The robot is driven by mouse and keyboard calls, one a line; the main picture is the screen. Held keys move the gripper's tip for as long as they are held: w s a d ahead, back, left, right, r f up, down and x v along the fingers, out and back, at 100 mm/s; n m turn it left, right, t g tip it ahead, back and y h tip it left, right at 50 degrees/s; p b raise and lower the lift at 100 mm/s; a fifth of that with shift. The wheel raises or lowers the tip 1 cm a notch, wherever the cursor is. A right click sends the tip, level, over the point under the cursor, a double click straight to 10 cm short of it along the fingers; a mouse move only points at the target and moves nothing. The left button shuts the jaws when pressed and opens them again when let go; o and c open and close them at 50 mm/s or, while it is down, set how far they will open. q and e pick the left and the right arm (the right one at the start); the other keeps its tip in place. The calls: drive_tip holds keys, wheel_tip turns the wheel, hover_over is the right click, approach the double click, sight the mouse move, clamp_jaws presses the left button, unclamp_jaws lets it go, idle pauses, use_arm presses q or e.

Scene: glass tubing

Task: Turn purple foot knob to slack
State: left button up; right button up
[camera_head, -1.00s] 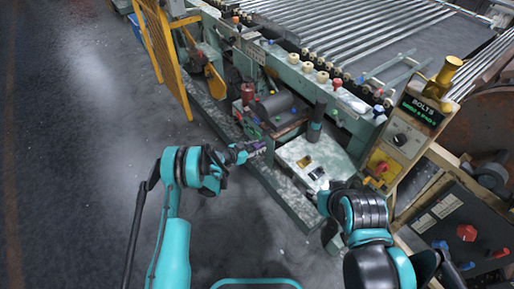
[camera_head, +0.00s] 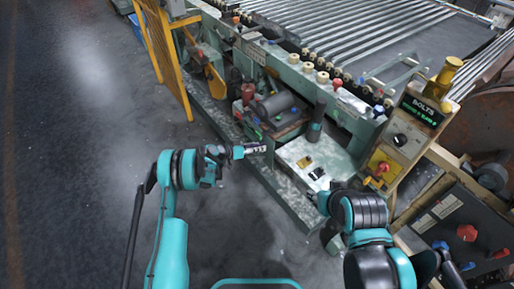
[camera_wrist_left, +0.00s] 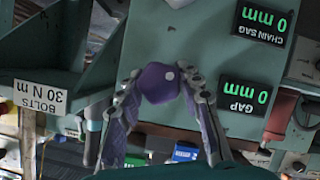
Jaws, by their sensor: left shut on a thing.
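The purple foot knob (camera_wrist_left: 158,83) is a faceted knob with a small pale dot, in the upper middle of the left wrist view. My left gripper (camera_wrist_left: 163,92) has one finger on each side of it and is shut on it. In the head view my left gripper (camera_head: 258,148) is at the machine's near lower edge, and the knob cannot be made out there. My right gripper (camera_head: 318,197) is beside the pale plate at the machine's base; its fingers are too small to read.
The wrist view shows upside-down displays, chain sag (camera_wrist_left: 264,22) and gap (camera_wrist_left: 246,88), both 0 mm, and a bolts label (camera_wrist_left: 40,97) reading 30 N m. A control panel (camera_head: 400,138) stands right of the machine. A yellow guard (camera_head: 163,50) stands left. Floor at left is clear.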

use_arm(q)
drive_tip(key=o, duration=1.2)
drive_tip(key=shift+a, duration=0.1)
drive_tip(key=v, duration=1.1)
drive_tip(key=shift+s+a+r, duration=0.15)
drive_tip(key=shift+a+r, duration=0.1)
drive_tip(key=shift+a, duration=0.05)
